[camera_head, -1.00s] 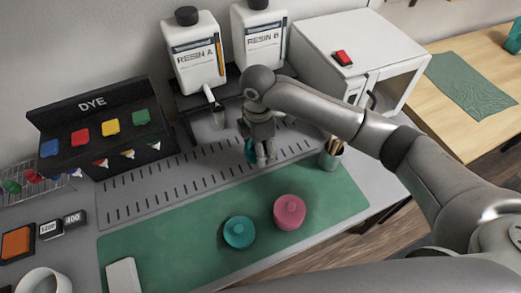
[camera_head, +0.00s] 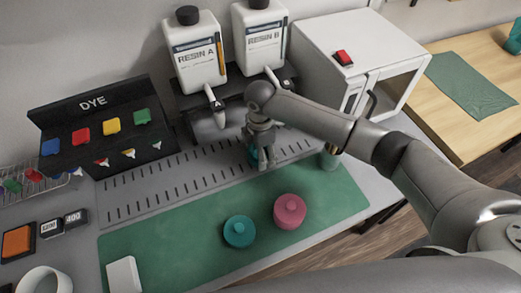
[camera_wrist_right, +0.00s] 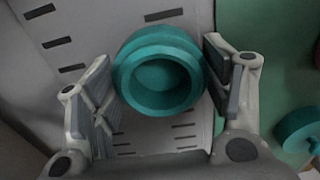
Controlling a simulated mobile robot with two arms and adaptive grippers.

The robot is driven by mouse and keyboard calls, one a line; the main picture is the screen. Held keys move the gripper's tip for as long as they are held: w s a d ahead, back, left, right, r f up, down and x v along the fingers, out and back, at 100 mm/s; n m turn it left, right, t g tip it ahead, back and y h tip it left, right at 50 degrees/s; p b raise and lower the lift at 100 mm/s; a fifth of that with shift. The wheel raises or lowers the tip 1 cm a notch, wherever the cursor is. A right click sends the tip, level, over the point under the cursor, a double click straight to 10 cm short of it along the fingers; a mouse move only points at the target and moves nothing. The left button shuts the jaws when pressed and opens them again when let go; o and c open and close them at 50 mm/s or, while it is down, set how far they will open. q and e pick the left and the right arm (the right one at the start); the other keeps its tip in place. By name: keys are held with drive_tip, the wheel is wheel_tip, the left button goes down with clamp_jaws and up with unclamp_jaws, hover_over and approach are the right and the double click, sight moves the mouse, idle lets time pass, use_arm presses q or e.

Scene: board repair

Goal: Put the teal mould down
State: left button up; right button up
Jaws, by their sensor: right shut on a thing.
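The teal mould (camera_wrist_right: 160,80) is a round, open, hollow cup seen from above in the right wrist view, between the fingers of my right gripper (camera_wrist_right: 160,88). In the head view my right gripper (camera_head: 264,164) points down over the slotted grey strip near the back edge of the green mat, with the teal mould (camera_head: 253,155) mostly hidden behind its fingers. Whether the mould touches the surface is hard to tell. A teal knobbed piece (camera_head: 239,231) and a pink knobbed piece (camera_head: 290,211) stand on the mat. My left gripper is out of view.
Resin A (camera_head: 200,55) and Resin B (camera_head: 261,40) bottles stand on a dark dispenser behind the gripper. A cup (camera_head: 330,161) stands to its right, partly covered by my arm. A dye rack (camera_head: 95,150) is at left, a white cabinet (camera_head: 335,35) at right. The green mat (camera_head: 180,240) has free room.

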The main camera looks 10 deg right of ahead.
drive_tip(key=o, duration=1.1)
drive_tip(key=shift+f, duration=0.1)
wheel_tip(320, 180, up, 12)
drive_tip(key=shift+r, duration=0.2)
drive_tip(key=shift+s, duration=0.1)
